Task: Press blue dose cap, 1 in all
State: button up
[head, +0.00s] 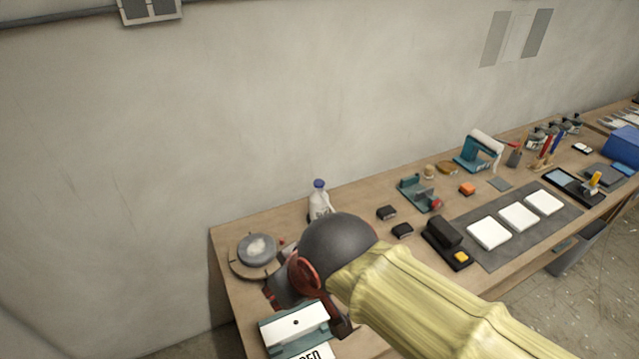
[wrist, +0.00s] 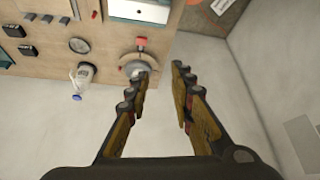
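The blue dose cap (head: 319,184) tops a white bottle (head: 319,203) standing at the back edge of the bench near the wall. In the wrist view the blue cap (wrist: 76,97) and the bottle (wrist: 86,76) show left of my fingers. My gripper (wrist: 161,72) is open, with nothing between its two fingers, and is apart from the cap. In the head view my dark wrist joint and yellow arm cover part of the bench in front of the bottle, and the fingers cannot be made out clearly.
A grey round dish (head: 257,248) on a wooden base stands at the bench's left end. A white-topped teal box (head: 295,324) is in front. Small black blocks (head: 387,212), a teal device (head: 418,193) and white tiles (head: 518,216) lie to the right.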

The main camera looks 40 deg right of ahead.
jog(key=shift+c, duration=1.3)
grip_shut()
